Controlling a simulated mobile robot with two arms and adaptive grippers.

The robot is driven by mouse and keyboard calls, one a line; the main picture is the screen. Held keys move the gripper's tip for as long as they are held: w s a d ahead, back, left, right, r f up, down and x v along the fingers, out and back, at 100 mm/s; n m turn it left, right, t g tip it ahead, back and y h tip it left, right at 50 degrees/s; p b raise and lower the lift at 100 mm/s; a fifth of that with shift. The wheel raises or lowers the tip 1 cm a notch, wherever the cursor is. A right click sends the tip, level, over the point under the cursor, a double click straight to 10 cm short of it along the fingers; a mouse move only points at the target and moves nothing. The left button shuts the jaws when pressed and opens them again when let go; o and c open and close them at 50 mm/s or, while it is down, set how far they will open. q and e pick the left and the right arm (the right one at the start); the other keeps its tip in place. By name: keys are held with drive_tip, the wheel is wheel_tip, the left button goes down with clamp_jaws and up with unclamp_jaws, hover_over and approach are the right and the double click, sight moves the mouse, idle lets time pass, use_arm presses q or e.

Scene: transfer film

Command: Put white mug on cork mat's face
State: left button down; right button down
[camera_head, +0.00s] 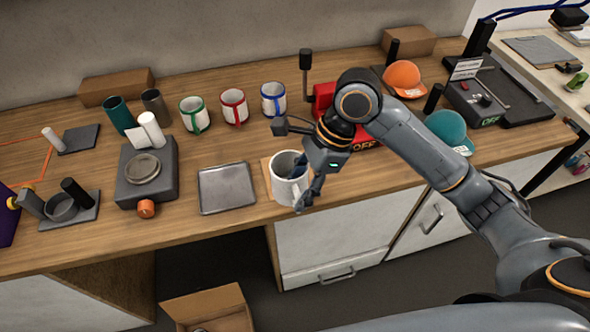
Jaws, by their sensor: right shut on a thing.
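The white mug (283,187) is upright at the front edge of the wooden counter, just right of the metal tray. The cork mat (266,170) shows as a thin tan strip beside and behind the mug; the mug hides most of it. I cannot tell whether the mug's base touches the mat or hangs slightly above it. My right gripper (303,184) is shut on the mug at its right side, with one finger over the rim inside it. My left gripper is not in view.
A bare metal tray (227,188) lies left of the mug. Mugs with green (193,114), red (234,107) and blue (273,99) trim stand behind. A dark heat press (148,175) is further left, a red press (322,98) behind my right arm. The counter's front edge is close.

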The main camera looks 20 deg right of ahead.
drive_tip(key=w, duration=0.1)
drive_tip(key=w+d+f, duration=0.1)
drive_tip(key=w, duration=0.1)
drive_tip(key=w+p, duration=0.1)
drive_tip(key=shift+w+d+f, duration=0.15)
drive_tip(key=shift+w+f, duration=0.15)
drive_tip(key=shift+f, duration=0.05)
drive_tip(key=w+f+p, duration=0.1)
drive_tip(key=w+f, duration=0.1)
drive_tip(key=f, duration=0.1)
drive_tip(key=w+d+f, duration=0.1)
drive_tip(key=w+f, duration=0.1)
drive_tip(key=f, duration=0.1)
drive_tip(key=w+f+p, duration=0.1)
drive_tip(key=f, duration=0.2)
drive_tip(key=shift+w+d+f+p, duration=0.15)
drive_tip(key=shift+w+d+p, duration=0.15)
drive_tip(key=shift+w+p, duration=0.1)
drive_tip(key=shift+f, duration=0.25)
drive_tip(key=c, duration=0.7)
unclamp_jaws()
drive_tip(key=shift+f, duration=0.15)
drive_tip(key=shift+s, duration=0.1)
